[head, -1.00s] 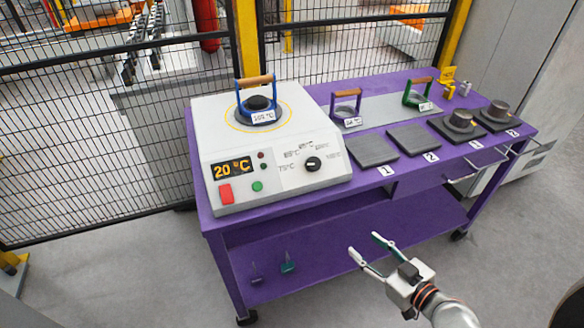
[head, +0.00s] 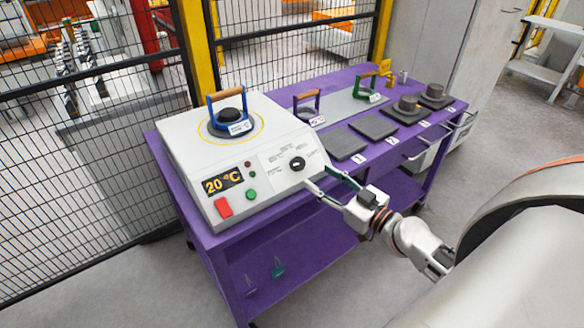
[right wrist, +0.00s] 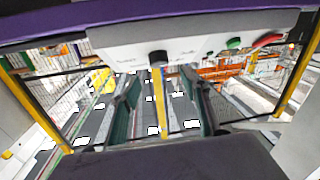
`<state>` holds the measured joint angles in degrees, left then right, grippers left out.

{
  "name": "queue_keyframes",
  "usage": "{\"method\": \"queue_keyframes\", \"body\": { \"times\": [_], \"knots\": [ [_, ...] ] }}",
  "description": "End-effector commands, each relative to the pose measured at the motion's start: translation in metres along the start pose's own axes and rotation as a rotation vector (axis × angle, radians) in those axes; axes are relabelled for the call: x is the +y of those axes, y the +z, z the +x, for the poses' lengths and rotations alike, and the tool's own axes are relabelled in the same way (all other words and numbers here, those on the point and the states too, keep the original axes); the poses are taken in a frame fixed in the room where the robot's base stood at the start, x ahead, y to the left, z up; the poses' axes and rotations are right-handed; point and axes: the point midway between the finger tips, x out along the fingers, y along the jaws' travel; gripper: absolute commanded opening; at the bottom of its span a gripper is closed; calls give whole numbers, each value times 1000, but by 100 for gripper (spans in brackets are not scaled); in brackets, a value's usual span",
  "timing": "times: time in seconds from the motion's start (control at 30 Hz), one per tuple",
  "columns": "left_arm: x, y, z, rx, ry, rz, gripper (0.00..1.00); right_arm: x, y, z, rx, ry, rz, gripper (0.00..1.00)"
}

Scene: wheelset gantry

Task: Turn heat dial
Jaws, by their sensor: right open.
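The heat dial (head: 297,163) is a small black knob on the sloped front panel of the white heater (head: 290,187). It also shows in the right wrist view, as a dark knob (right wrist: 158,58) just beyond the fingers and roughly centred between them. The heater's display (head: 222,181) reads 20 °C. My right gripper (head: 318,176) is open and empty, close in front of the panel, a little below and right of the dial. It looks apart from the dial. In the right wrist view its two fingers (right wrist: 158,88) stand wide apart. My left gripper is not in view.
A red button (head: 223,207) and a green button (head: 252,195) sit left of the dial. A blue-handled piece (head: 229,116) stands on the heater's round plate. The purple table (head: 340,92) also bears numbered dark pads (head: 342,142) and other handled pieces. A mesh fence stands behind.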

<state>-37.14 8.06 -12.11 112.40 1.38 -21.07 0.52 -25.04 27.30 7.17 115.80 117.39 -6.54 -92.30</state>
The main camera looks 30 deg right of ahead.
Motion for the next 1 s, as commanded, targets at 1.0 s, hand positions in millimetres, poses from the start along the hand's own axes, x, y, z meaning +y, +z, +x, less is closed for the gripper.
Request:
{"method": "queue_keyframes", "body": {
  "times": [1.0],
  "knots": [
    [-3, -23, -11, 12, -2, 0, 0, 0, 0, 77, -1, 0, 2, 45]
  ]
}}
